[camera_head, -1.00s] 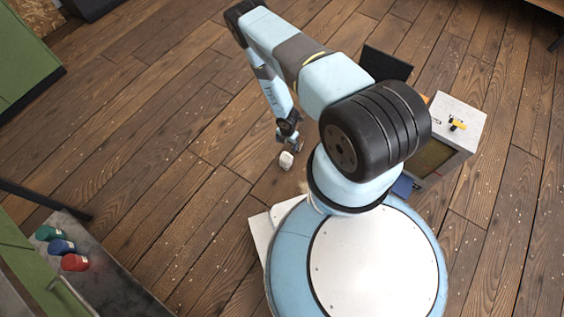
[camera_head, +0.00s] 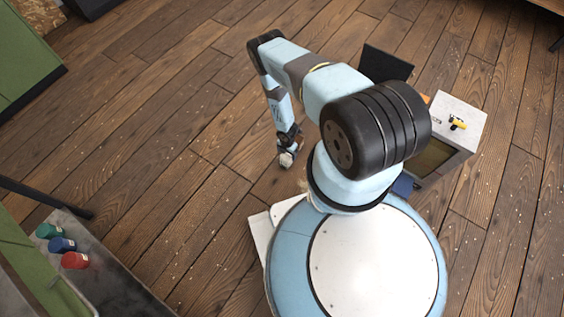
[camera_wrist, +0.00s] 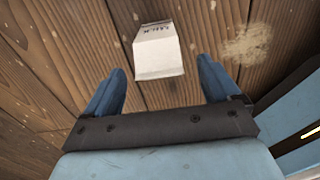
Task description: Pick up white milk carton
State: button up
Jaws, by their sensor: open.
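The white milk carton (camera_wrist: 158,52) stands or lies on the wooden floor; I cannot tell which. In the wrist view it shows just beyond the fingertips, near the middle of the gap, with dark lettering at its top. In the head view the carton (camera_head: 286,160) is a small white shape partly hidden by my gripper. My gripper (camera_wrist: 162,80) is open and empty, with its two blue fingers on either side of the gap. In the head view my gripper (camera_head: 288,152) is low, right at the carton.
Green, blue and red containers (camera_head: 62,245) sit on a grey surface at lower left. A green cabinet (camera_head: 25,60) is at upper left. The plank floor around the carton is clear.

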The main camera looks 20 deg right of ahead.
jog(key=shift+f, duration=1.1)
jog(key=shift+c, duration=0.2)
jog(key=c, duration=1.4)
